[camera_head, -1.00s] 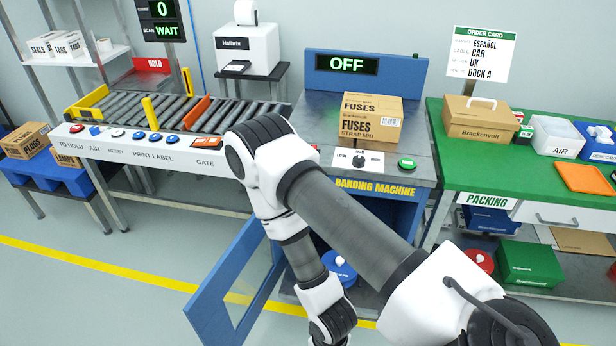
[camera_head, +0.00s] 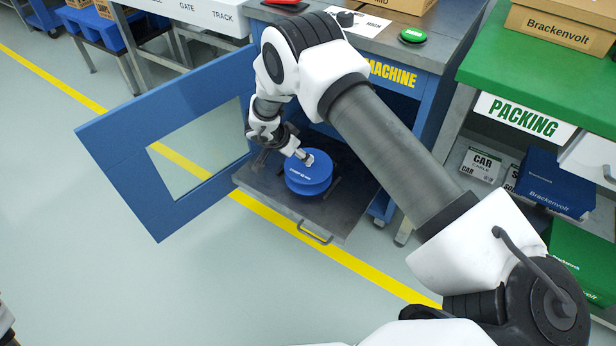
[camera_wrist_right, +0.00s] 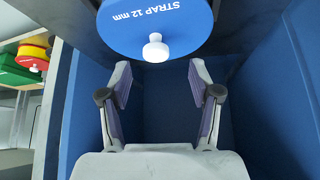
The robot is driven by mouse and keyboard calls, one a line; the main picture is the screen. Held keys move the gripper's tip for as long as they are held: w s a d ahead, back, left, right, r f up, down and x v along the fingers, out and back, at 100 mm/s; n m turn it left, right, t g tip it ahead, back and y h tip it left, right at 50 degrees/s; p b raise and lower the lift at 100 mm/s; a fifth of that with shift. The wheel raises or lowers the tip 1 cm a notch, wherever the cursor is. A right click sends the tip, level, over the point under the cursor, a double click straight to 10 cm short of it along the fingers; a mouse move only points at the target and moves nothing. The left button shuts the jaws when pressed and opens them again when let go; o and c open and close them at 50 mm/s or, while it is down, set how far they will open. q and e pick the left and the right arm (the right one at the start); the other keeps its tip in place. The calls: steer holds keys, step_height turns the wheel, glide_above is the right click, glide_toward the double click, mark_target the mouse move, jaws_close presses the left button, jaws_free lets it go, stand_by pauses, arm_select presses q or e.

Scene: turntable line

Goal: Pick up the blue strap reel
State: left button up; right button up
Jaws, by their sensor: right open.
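The blue strap reel (camera_head: 308,178) is a round blue drum with a white knob on top. It sits on a grey tray (camera_head: 340,215) with a front handle, below the banding machine's top. My right gripper (camera_head: 290,147) is at the reel's upper left in the head view, close to the knob. In the right wrist view the gripper (camera_wrist_right: 160,78) is open and empty. The reel (camera_wrist_right: 155,22), marked "STRAP 12 mm", is ahead of it, with the white knob (camera_wrist_right: 155,48) just beyond the fingertips, roughly centred between them. My left gripper is not in view.
The blue door (camera_head: 110,135) with a window stands open left of the tray. The green packing table (camera_head: 530,60) is on the right, with blue (camera_head: 550,180) and green (camera_head: 580,255) boxes beneath. The floor in front is clear, crossed by a yellow line.

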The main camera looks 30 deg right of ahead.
mark_target(308, 168)
steer(key=b+x, duration=0.1)
steer(key=x, duration=0.2)
steer(key=b+x, duration=0.1)
steer(key=x, duration=0.2)
steer(key=shift+s+d+r+b, duration=0.1)
steer(key=shift+s+b, duration=0.15)
steer(key=shift+b, duration=0.1)
steer(key=shift+d, duration=0.2)
steer(key=shift+c, duration=0.3)
jaws_close()
steer(key=shift+r, duration=0.15)
